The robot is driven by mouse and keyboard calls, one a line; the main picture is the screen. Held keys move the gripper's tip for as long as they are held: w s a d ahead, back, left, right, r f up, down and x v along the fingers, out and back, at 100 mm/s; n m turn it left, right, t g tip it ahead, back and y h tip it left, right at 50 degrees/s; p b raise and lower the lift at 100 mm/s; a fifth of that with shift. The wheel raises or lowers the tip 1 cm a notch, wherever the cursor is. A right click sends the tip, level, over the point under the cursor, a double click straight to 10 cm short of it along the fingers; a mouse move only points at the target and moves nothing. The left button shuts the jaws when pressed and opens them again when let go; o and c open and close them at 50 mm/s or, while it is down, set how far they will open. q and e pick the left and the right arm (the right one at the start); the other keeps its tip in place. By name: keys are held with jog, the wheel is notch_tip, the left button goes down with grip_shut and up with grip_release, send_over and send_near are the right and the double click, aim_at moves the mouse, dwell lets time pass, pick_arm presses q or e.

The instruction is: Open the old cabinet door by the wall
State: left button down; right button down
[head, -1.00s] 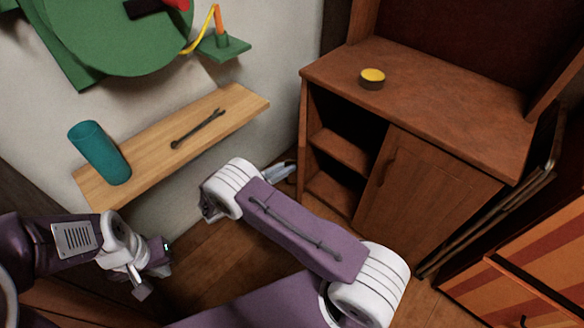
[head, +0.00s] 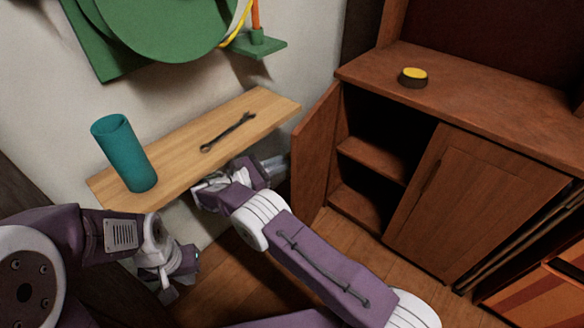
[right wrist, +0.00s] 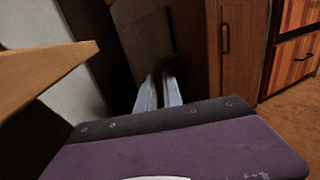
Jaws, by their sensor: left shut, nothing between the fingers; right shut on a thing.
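The brown wooden cabinet (head: 480,95) stands at the right in the head view. Its left door (head: 314,150) stands open, swung out toward the wall side, and the shelves (head: 372,158) inside show. Its right door (head: 465,200) is closed. My right gripper (head: 277,166) is at the outer face of the open door. In the right wrist view its two pale fingers (right wrist: 158,92) are shut on a dark curved door handle (right wrist: 163,64); the exact contact is dim. My left gripper (head: 178,278) is shut and empty at lower left, away from the cabinet.
A wooden wall shelf (head: 190,170) holds a teal cup (head: 124,155) and a wrench (head: 228,132), close to my right wrist. A yellow-topped tin (head: 412,78) sits on the cabinet. Striped drawers (head: 545,290) stand at lower right.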

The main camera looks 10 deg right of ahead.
jog(key=shift+w+r, duration=0.1)
jog(key=shift+w, duration=0.05)
dwell(0.3)
jog(key=c, duration=1.8)
grip_release()
